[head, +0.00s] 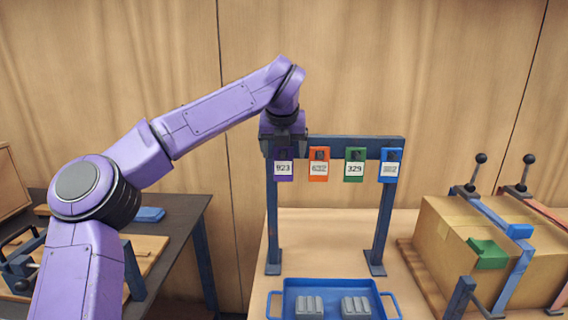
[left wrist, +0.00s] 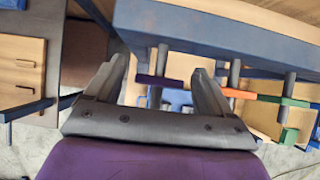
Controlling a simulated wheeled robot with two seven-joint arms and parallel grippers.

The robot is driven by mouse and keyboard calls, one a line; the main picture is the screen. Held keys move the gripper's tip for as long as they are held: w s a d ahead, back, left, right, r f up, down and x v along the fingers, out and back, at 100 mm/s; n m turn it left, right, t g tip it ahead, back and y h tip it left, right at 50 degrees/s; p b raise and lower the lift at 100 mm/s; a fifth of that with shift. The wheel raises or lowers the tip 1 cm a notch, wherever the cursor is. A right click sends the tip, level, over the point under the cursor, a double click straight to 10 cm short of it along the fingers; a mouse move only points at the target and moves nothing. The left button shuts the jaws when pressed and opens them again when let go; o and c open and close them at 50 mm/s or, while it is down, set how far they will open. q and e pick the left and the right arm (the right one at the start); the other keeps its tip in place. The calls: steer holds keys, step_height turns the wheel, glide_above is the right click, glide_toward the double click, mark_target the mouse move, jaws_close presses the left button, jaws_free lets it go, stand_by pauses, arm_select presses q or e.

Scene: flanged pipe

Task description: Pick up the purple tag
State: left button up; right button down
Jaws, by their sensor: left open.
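The purple tag (head: 283,170) carries a white label reading 823 and hangs at the left end of a blue rack (head: 340,142). In the left wrist view the purple tag (left wrist: 160,81) shows edge-on on a grey peg, between my two fingers with a gap on each side. My left gripper (head: 284,151) is at the rack's left end, at the top of the tag, and hides part of it. In the left wrist view the left gripper (left wrist: 160,70) is open, with nothing clamped. My right gripper is not in view.
Orange (head: 319,172), green (head: 354,172) and blue (head: 389,172) tags hang right of the purple one. A blue tray (head: 334,285) with grey blocks sits below the rack. A cardboard box (head: 450,250) under clamps stands at right; a dark bench (head: 180,215) is at left.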

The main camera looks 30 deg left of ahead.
arm_select(q)
steer(key=c, duration=1.1)
